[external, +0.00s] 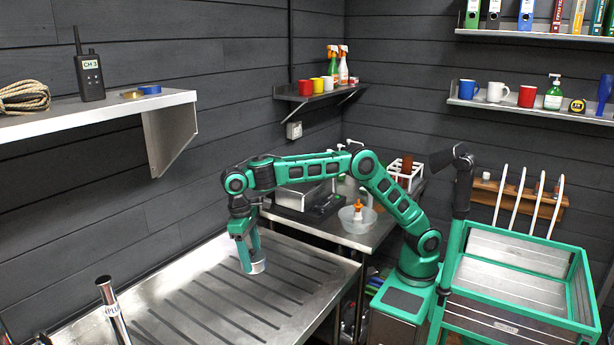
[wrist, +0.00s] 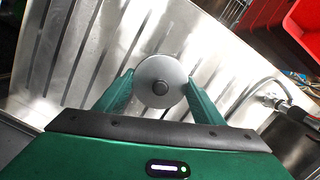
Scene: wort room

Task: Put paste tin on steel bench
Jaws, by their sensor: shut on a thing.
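My gripper (external: 250,262) is shut on the paste tin (external: 257,267), a small pale cylinder low between the fingertips.
A shiny metal tube (external: 112,310) stands at the bench's front left. A small side table (external: 340,232) behind holds a clear bowl (external: 357,219) and a test-tube rack. A wall shelf (external: 95,115) with a radio (external: 89,76) overhangs at left. The bench's middle is clear.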

